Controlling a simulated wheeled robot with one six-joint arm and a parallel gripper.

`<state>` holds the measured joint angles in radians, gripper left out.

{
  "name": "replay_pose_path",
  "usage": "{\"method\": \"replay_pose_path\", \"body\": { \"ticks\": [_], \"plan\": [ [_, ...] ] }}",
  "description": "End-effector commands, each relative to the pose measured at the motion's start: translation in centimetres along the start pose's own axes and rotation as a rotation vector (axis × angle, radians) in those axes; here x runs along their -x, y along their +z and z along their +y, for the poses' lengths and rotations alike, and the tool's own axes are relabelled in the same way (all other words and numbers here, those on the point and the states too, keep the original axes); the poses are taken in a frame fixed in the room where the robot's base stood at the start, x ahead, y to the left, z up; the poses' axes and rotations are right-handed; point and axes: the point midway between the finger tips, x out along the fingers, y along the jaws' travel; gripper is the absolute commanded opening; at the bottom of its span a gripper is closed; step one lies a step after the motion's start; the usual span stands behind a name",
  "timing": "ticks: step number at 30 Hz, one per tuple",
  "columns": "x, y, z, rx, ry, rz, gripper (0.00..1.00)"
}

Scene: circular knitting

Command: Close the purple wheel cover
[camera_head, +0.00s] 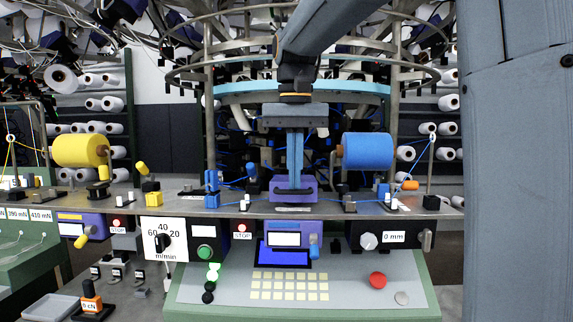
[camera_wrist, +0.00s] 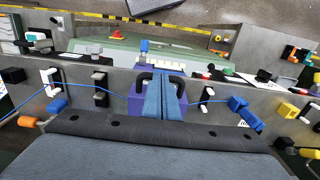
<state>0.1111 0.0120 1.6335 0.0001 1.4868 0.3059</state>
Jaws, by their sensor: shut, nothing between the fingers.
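The purple wheel cover (camera_head: 306,190) sits at the middle of the grey rail, below my gripper. It also shows in the wrist view (camera_wrist: 138,104), partly hidden behind the fingers. My gripper (camera_head: 295,184) points straight down, its two blue-grey fingers together with nothing between them. In the wrist view the fingertips (camera_wrist: 164,112) lie over the purple cover, between two black curved parts (camera_wrist: 145,80). I cannot tell whether the fingers touch the cover, or how far open it is.
A blue thread runs along the rail (camera_head: 240,208) on both sides of the cover. A yellow spool (camera_head: 80,150) stands left and a blue spool (camera_head: 367,151) right. Small blue and black guides flank the cover. A control panel (camera_head: 225,290) slopes below the rail.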

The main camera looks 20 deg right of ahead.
Motion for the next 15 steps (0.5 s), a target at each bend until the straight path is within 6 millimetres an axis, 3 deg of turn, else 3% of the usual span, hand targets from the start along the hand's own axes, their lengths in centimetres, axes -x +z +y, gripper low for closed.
{"method": "replay_pose_path", "body": {
  "ticks": [9, 15],
  "plan": [
    [-0.2, 0.1, -0.2, 0.003, 0.000, -0.001, 0.00],
    [0.6, 0.3, -0.2, 0.003, 0.000, -0.001, 0.00]
  ]
}}
